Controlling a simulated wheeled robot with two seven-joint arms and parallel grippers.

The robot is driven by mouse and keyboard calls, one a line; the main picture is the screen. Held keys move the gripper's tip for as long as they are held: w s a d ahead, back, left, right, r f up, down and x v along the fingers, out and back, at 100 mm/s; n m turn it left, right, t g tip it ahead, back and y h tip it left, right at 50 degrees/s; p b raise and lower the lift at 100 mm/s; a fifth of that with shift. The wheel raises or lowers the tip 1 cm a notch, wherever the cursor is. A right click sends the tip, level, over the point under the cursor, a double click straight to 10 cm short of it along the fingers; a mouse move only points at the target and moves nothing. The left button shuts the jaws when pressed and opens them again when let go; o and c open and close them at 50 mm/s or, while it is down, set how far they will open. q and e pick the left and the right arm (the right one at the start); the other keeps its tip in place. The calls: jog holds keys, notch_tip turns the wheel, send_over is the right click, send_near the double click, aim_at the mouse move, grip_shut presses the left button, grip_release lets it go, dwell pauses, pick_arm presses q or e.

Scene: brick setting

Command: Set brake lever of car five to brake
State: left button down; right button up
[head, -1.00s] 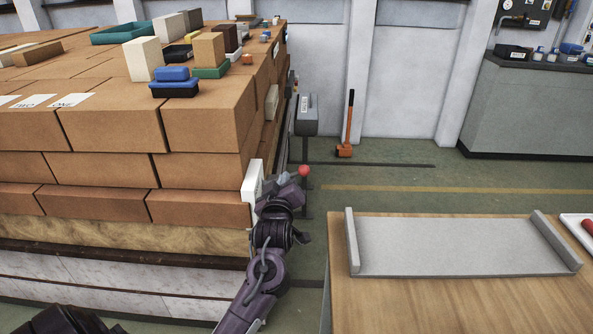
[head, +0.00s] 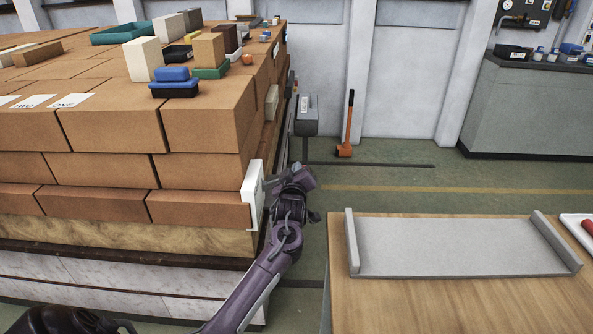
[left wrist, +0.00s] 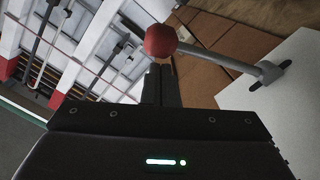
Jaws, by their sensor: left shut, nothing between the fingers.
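The brake lever (left wrist: 215,56) shows in the left wrist view as a grey rod with a red ball knob (left wrist: 161,40) at its end. The rod comes out of a dark slot in a white plate (left wrist: 295,105). My left gripper (head: 303,178) is beside the plate. In the left wrist view its fingers (left wrist: 162,72) are shut and empty, with their tips close to the knob; I cannot tell whether they touch it.
The large brick stack (head: 200,205) fills the left, with small blocks and trays on top. A wooden table (head: 450,304) with a grey tray (head: 455,247) is at the lower right. An orange-handled hammer (head: 347,125) leans on the wall. Green floor lies between stack and table.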

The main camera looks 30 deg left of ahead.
pick_arm(q)
jog(key=shift+d+f, duration=0.1)
dwell(0.3)
